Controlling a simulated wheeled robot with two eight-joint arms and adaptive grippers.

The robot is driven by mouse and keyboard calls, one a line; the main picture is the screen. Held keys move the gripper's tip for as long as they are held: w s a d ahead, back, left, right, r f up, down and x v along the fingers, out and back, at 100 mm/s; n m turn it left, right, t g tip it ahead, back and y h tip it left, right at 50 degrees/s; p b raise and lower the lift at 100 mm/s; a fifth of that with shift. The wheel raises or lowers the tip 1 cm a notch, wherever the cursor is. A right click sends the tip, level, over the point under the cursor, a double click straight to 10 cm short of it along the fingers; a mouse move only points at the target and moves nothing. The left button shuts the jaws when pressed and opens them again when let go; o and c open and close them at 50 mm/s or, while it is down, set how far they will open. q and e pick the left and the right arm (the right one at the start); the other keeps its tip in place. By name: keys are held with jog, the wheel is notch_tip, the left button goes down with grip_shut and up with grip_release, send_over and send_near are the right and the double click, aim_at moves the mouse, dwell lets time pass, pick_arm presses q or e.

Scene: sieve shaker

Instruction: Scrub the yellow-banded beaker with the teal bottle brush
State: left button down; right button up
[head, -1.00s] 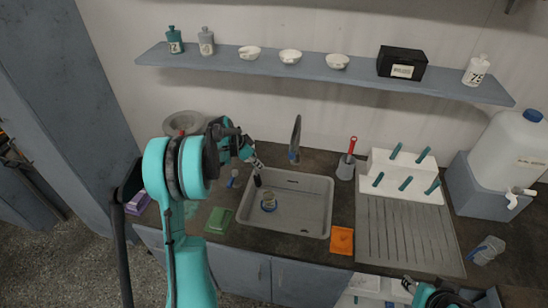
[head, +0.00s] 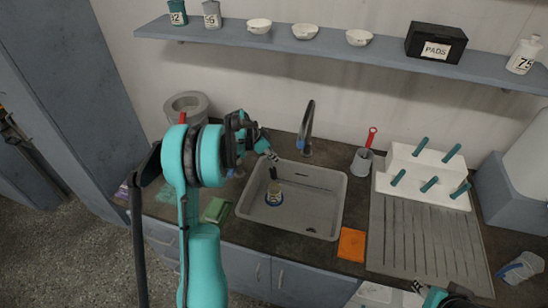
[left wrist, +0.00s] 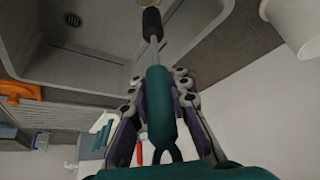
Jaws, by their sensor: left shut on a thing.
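The beaker (head: 275,194) stands upright in the sink, toward its left side, with a yellowish tint and a blue ring around its base. My left gripper (head: 268,152) is over the sink's back left, shut on the teal handle (left wrist: 160,105) of the bottle brush. The brush's black head (head: 273,173) points down just above the beaker; I cannot tell whether its tip is inside the mouth. In the left wrist view the black head (left wrist: 152,22) meets a pale yellowish edge at the top. My right gripper (head: 440,299) is partly cut off at the bottom right.
The grey sink (head: 318,215) has a tap (head: 306,125) behind it. A green sponge (head: 216,210) lies left of it, an orange cloth (head: 351,244) right. A holder with a red-handled brush (head: 371,137) and a white peg rack (head: 430,178) stand to the right.

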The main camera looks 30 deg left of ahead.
aim_at(272, 168)
pick_arm(q)
jog(key=shift+s+a+f+b, duration=0.15)
jog(key=shift+f+b, duration=0.7)
jog(key=shift+f, duration=0.55)
jog(key=shift+s+f+b, duration=0.15)
jog(key=shift+f+b, duration=0.7)
jog(key=shift+f, duration=0.5)
jog(key=shift+w+d+f+b, duration=0.1)
jog(key=shift+w+f+b, duration=0.1)
jog(key=shift+f+b, duration=0.95)
jog(key=shift+w+d+f+b, duration=0.15)
jog(key=shift+f+b, duration=0.35)
jog(key=shift+f, duration=1.1)
jog(key=shift+w+d+f+b, duration=0.1)
jog(key=shift+w+f+b, duration=0.1)
jog(key=shift+f+b, duration=1.1)
jog(key=shift+f, duration=0.15)
